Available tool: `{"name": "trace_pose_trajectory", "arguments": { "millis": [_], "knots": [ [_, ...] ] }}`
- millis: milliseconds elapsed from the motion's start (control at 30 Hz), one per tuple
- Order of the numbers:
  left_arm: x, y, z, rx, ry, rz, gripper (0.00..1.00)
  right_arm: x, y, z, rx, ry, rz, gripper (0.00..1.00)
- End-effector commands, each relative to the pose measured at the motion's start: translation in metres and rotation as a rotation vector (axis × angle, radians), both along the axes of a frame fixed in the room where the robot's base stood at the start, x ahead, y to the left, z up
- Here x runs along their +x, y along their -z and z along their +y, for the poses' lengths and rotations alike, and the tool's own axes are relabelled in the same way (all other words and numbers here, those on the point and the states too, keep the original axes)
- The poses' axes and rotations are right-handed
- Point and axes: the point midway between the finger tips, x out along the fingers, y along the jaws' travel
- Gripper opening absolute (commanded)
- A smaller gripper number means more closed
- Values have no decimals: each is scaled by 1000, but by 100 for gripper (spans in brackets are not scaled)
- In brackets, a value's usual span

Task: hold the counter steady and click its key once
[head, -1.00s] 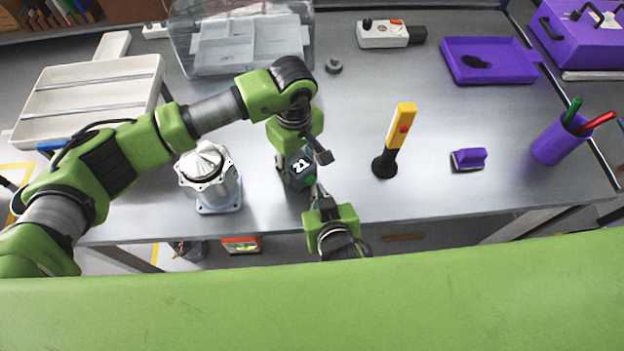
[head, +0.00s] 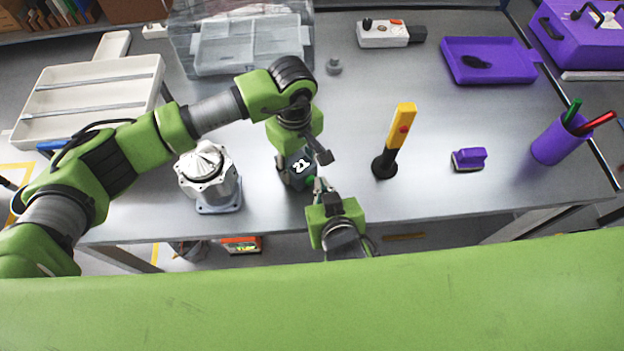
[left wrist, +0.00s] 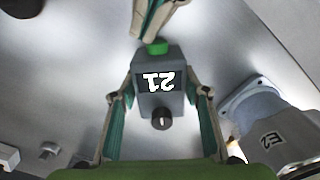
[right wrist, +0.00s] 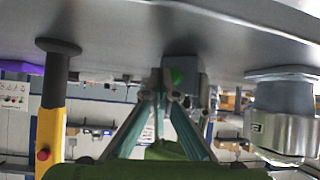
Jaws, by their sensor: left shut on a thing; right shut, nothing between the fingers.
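The counter (head: 299,168) is a small dark grey box at the table's front edge; its display reads 21. In the left wrist view the counter (left wrist: 160,92) shows a black knob at one end and a green key (left wrist: 157,47) at the other. My left gripper (left wrist: 166,97) is shut on the counter, with a finger on each side. My right gripper (head: 320,185) is shut and empty, its tips close to the green key. In the right wrist view the key (right wrist: 177,75) shows just beyond the fingertips; I cannot tell whether they touch it.
A silver machined housing (head: 208,178) stands left of the counter. A yellow-and-black post with a red button (head: 398,135) stands to the right. Farther right are a purple block (head: 469,158) and a purple pen cup (head: 556,144). The table between post and block is clear.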

Motion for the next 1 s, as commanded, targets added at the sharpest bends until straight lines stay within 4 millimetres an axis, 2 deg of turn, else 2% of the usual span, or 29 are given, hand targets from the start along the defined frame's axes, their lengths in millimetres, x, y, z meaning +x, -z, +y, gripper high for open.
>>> {"name": "trace_pose_trajectory", "arguments": {
  "millis": [33, 133, 600, 1000],
  "knots": [
    [0, 0, 0, 0, 0, 0, 15, -7, 2, 10, 34, 10, 23, 0],
    [0, 0, 0, 0, 0, 0, 15, -10, 2, 9, 34, 10, 23, 0],
    [0, 0, 0, 0, 0, 0, 15, -43, 2, -19, 30, 12, 20, 0],
    [0, 0, 0, 0, 0, 0, 15, -45, 1, -22, 27, 11, 17, 0]
  ]
}}
